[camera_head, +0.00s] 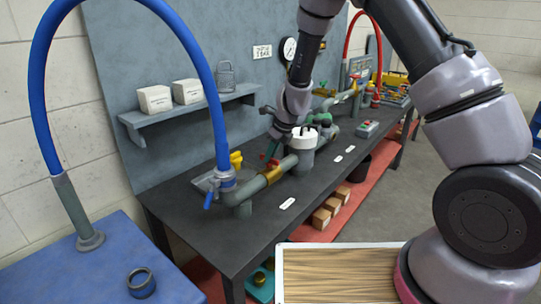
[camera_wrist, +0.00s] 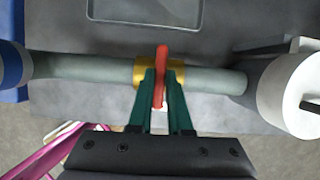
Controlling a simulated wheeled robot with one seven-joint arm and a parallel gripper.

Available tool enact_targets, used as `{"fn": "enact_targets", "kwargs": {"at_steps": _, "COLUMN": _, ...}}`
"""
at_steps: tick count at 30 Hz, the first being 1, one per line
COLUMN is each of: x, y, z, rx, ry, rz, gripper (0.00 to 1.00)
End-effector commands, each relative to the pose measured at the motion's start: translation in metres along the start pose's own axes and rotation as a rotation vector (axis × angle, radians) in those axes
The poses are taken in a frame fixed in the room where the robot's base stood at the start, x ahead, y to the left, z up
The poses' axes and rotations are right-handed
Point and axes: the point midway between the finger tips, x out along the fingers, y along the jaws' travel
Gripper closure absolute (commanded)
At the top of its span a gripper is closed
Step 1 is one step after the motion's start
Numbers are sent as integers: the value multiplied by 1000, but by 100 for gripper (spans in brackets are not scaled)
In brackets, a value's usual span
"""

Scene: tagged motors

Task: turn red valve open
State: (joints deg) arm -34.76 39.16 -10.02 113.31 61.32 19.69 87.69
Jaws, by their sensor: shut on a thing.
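The red valve handle (camera_wrist: 161,58) stands between the two green fingers of my gripper (camera_wrist: 160,82) in the wrist view. My gripper is shut on it. The handle lies across the grey pipe (camera_wrist: 212,80), over the gold valve body (camera_wrist: 140,72). In the head view my gripper (camera_head: 270,150) reaches down to the pipe on the dark bench, and only small red parts show beside the fingers. The gold valve body (camera_head: 271,175) also shows there. The fingers hide part of the handle.
A white-topped cylinder (camera_wrist: 285,95) stands close to the right of the gripper. A blue-handled valve (camera_head: 208,199) and a yellow handle (camera_head: 236,160) are at the pipe's near end. A shelf (camera_head: 190,112) with white boxes is behind. A tall blue hose (camera_head: 203,70) arches at left.

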Motion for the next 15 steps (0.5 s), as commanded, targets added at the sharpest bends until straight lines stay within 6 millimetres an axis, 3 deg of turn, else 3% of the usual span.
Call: {"fn": "enact_targets", "kwargs": {"at_steps": 15, "x": 0, "y": -4, "z": 0, "rx": -301, "ry": -1, "rz": 126, "gripper": 100}}
